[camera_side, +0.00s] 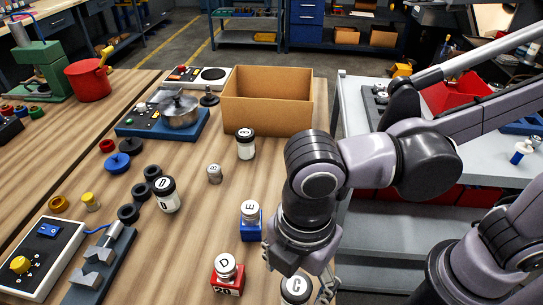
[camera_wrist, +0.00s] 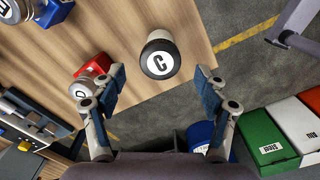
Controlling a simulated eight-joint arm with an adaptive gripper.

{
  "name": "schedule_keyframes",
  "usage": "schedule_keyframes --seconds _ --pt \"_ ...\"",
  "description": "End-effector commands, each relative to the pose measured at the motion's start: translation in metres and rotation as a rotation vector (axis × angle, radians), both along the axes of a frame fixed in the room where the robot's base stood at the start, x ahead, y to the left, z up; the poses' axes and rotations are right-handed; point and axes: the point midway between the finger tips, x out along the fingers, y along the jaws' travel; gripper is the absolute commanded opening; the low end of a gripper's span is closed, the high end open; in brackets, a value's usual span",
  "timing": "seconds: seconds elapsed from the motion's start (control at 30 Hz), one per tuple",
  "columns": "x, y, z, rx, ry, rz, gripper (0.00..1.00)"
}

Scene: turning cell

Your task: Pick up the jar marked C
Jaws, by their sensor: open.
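My gripper (camera_wrist: 160,82) is open and empty, with blue-padded fingers spread wider than the jar. In the side view my gripper (camera_side: 299,272) is above and beside the jar, hiding part of its surroundings.
A red block with jar D (camera_side: 228,270) stands close left of the jar; in the wrist view the red jar (camera_wrist: 92,70) is near the left finger. A blue jar E (camera_side: 250,220) stands behind. A cardboard box (camera_side: 266,112) is at the back. The table edge is close on the right.

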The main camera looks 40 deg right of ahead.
Motion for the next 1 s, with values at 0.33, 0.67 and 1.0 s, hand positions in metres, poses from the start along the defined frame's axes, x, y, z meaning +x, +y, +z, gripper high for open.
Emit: schedule_keyframes --seconds 0.33,0.67,1.0 --pt "0.001 -0.003 -0.037 0.0 0.0 -0.001 0.74" --pt "0.0 -0.004 -0.051 0.0 0.0 -0.001 0.74" --pt "0.0 -0.004 -0.05 0.0 0.0 -0.001 0.16"
